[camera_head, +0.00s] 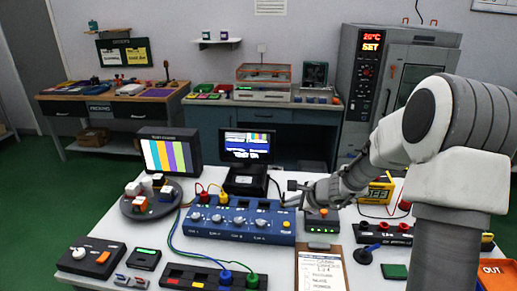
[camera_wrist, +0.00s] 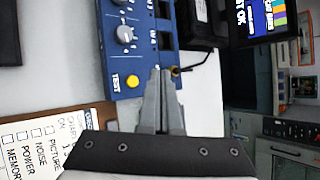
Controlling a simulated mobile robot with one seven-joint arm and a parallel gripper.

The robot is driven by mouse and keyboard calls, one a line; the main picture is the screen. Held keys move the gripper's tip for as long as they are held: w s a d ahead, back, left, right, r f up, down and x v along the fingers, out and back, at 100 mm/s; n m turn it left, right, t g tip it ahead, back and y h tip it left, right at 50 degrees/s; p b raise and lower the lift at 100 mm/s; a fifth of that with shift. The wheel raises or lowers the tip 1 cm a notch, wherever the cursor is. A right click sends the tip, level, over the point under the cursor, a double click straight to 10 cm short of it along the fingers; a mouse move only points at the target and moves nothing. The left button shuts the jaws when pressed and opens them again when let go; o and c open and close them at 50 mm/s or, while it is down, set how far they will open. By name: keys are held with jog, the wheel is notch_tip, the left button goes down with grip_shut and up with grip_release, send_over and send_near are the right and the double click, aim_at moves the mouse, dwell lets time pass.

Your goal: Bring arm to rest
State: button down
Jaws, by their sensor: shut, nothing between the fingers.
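My gripper (camera_head: 290,194) is at the right end of the blue test unit (camera_head: 240,231), above the white table (camera_head: 365,272). In the wrist view my gripper (camera_wrist: 164,76) has its fingers together with nothing between them. They point toward the edge of the blue unit (camera_wrist: 140,57), near its yellow button. I cannot tell whether the fingertips touch the unit. My arm reaches in from the right of the head view, bent at the elbow.
A clipboard (camera_head: 318,269) lies in front of the gripper. A small screen (camera_head: 247,145) stands behind the blue unit and a colour-bar monitor (camera_head: 171,153) behind left. A yellow meter (camera_head: 378,190) and black boxes stand right. A grey oven (camera_head: 398,80) stands at the back.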

jog(key=s+a+r+n+g, duration=0.1)
jog(key=s+a+r+n, duration=0.3)
jog(key=s+r+n, duration=0.25)
jog(key=s+a+r+n+g, duration=0.1)
jog(key=s+a+r+n, duration=0.2)
jog(key=s+r+n, duration=0.4)
jog(key=s+d+r+n+h, duration=0.2)
jog(key=s+d+n, duration=0.1)
jog(key=s, duration=0.7)
jog(key=s+d+r+n+h+p, duration=0.1)
jog(key=s+d+r+n+h, duration=0.1)
jog(key=s, duration=0.8)
jog(key=shift+d+r+n+h, duration=0.4)
jog(key=shift+d+r+n, duration=0.3)
jog(key=shift+n, duration=0.35)
dwell(1.8)
